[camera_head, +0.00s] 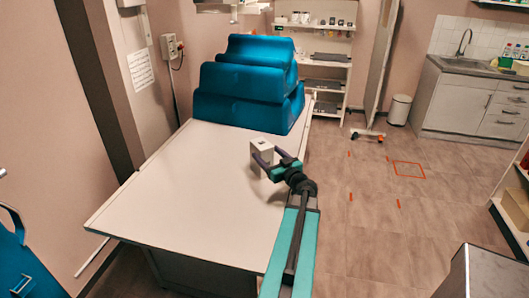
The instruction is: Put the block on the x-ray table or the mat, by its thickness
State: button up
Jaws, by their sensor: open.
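A small white block (258,147) stands on the long white table (170,185), near its right edge. I cannot judge its thickness well from this view. My gripper (268,156) is open, with its dark purple fingers at the near side of the block. The fingers overlap the block in the picture, so I cannot tell whether they touch it. Part of the block's near side is hidden. No thing is clearly recognisable as the mat.
Large blue cushions (245,85) are stacked at the table's far end. A white shelf unit (325,70) stands behind. A white bin (399,109) and a sink cabinet (470,100) are at the back right. Orange marks (408,169) lie on open floor right of the table.

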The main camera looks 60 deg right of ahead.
jog(key=shift+b+v, duration=0.3)
jog(key=shift+v, duration=1.6)
jog(key=shift+s, duration=0.1)
